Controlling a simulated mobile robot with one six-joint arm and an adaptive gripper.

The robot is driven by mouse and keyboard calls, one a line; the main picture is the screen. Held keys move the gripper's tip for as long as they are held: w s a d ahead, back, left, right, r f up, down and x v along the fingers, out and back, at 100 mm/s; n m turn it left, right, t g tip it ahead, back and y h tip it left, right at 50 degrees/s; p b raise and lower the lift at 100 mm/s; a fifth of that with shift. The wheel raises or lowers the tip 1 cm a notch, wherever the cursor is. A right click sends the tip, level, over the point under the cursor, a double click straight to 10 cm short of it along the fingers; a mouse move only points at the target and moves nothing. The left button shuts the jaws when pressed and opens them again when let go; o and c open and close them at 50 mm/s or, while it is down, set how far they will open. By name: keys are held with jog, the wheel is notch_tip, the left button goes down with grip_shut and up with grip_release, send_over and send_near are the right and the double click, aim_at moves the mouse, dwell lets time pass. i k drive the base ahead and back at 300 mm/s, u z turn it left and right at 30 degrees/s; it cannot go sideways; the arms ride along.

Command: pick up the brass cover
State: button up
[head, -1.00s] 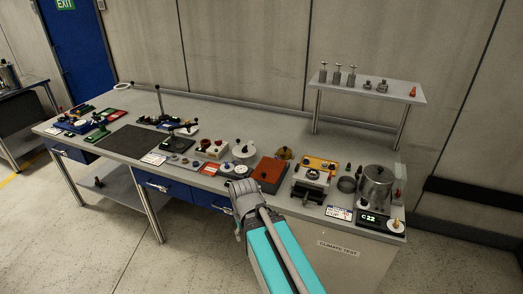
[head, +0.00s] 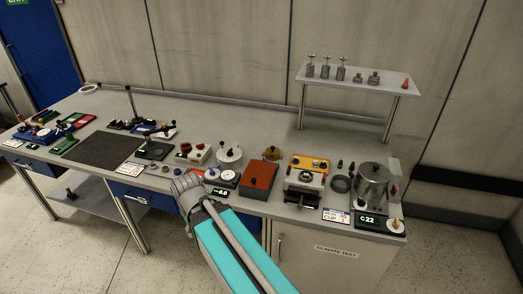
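A small brass-coloured round piece with a dark knob, which looks like the brass cover (head: 271,153), sits on the workbench (head: 225,117) behind a brown-red box (head: 258,180). It stands to the right of a white round pot (head: 229,158). My gripper (head: 183,184) is at the bench's front edge, left of and nearer than the brass cover, and well apart from it. The gripper is seen from behind and its fingertips are hard to make out, so I cannot tell whether it is open or shut.
A yellow-topped device (head: 308,170) and a steel pot (head: 372,182) stand to the right. A raised shelf (head: 390,83) with several metal weights is at the back right. A dark mat (head: 100,147) lies at left. The bench's back middle is clear.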

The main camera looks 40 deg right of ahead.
aim_at(272, 154)
jog(key=z, duration=0.05)
jog(key=i, duration=0.5)
jog(key=z, duration=0.7)
jog(key=i, duration=0.65)
jog(key=z, duration=0.6)
